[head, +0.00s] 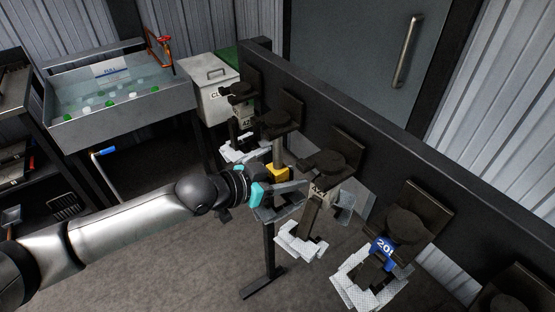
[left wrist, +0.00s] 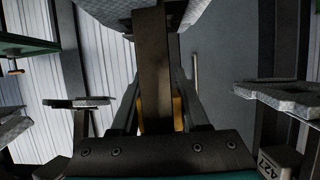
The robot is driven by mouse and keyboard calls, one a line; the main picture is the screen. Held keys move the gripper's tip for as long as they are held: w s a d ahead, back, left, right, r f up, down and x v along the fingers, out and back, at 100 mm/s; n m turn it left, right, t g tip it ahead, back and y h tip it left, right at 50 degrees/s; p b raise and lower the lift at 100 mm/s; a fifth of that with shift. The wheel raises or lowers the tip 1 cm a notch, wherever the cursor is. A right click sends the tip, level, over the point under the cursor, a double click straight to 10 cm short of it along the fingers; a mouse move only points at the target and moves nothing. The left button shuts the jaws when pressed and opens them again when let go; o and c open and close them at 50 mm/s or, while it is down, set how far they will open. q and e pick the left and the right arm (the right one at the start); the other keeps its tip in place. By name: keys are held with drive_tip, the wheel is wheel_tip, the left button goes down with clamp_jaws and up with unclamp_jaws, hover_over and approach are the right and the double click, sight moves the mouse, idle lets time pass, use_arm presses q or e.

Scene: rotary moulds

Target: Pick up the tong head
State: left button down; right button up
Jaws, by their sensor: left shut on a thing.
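The tong head (head: 277,171), with a yellow block on its upright stem, hangs below a dark round holder on the long beam. My left gripper (head: 285,190) reaches it from the left and is shut on it. In the left wrist view, the tong head's dark bar (left wrist: 154,60) runs between the two fingers of my left gripper (left wrist: 157,110), with yellow showing beside it. A pale plate shows at the top edge of that view. The fingers hide part of the tong head. My right gripper is not in view.
Similar heads with pale textured pads hang along the dark beam (head: 350,105), one with a blue block (head: 383,247) at right. A water tank (head: 125,110) with green and clear items stands at back left, beside a white lidded box (head: 210,90). Shelves stand far left.

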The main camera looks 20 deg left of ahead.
use_arm(q)
drive_tip(key=shift+r, duration=0.15)
idle(0.3)
drive_tip(key=shift+r, duration=0.1)
drive_tip(key=shift+r, duration=0.6)
wheel_tip(320, 180, up, 2)
drive_tip(key=shift+r+p, duration=0.2)
drive_tip(key=shift+p, duration=0.25)
drive_tip(key=s+a+p, duration=0.4)
drive_tip(key=s+a, duration=0.7)
drive_tip(key=s, duration=0.3)
drive_tip(key=shift+f, duration=0.2)
